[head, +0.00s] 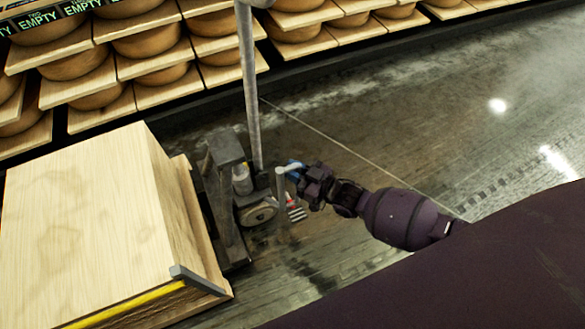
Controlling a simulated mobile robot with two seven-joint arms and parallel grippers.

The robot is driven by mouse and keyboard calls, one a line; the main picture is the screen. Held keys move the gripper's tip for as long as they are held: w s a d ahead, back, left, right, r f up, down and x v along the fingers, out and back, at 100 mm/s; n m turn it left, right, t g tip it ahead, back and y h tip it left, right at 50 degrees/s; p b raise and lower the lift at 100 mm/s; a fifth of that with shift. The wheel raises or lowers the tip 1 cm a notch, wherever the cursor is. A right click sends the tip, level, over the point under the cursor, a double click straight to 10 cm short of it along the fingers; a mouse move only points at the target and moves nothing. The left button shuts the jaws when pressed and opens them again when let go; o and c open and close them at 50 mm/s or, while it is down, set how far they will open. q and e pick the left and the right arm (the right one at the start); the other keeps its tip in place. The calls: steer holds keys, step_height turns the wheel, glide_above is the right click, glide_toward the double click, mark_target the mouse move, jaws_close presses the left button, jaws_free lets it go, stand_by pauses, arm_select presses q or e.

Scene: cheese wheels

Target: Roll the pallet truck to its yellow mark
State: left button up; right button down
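The pallet truck (229,192) stands left of centre in the head view, dark grey with a tall pole, a small wheel and a pale bent handle (283,182). My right gripper (296,170) is at the top of this handle, with a blue part showing at its fingers. The fingers are too small to tell whether they are closed on it. A yellow strip (135,300) runs along the lower edge of the pale wooden block; I cannot make out a yellow mark on the floor. My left gripper is not in view.
The large pale wooden block (85,215) stands close left of the truck. Shelves of cheese wheels on boards (160,85) line the back. The dark wet floor (400,120) is open to the right, crossed by a thin pale line.

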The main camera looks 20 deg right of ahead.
steer(key=d, duration=0.3)
steer(key=shift+d, duration=0.4)
steer(key=c, duration=1.5)
jaws_free()
steer(key=shift+o, duration=0.6)
arm_select(q)
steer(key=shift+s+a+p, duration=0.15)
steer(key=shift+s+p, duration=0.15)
steer(key=shift+p, duration=0.3)
arm_select(e)
steer(key=a+v, duration=0.1)
steer(key=v, duration=0.9)
steer(key=shift+s, duration=0.3)
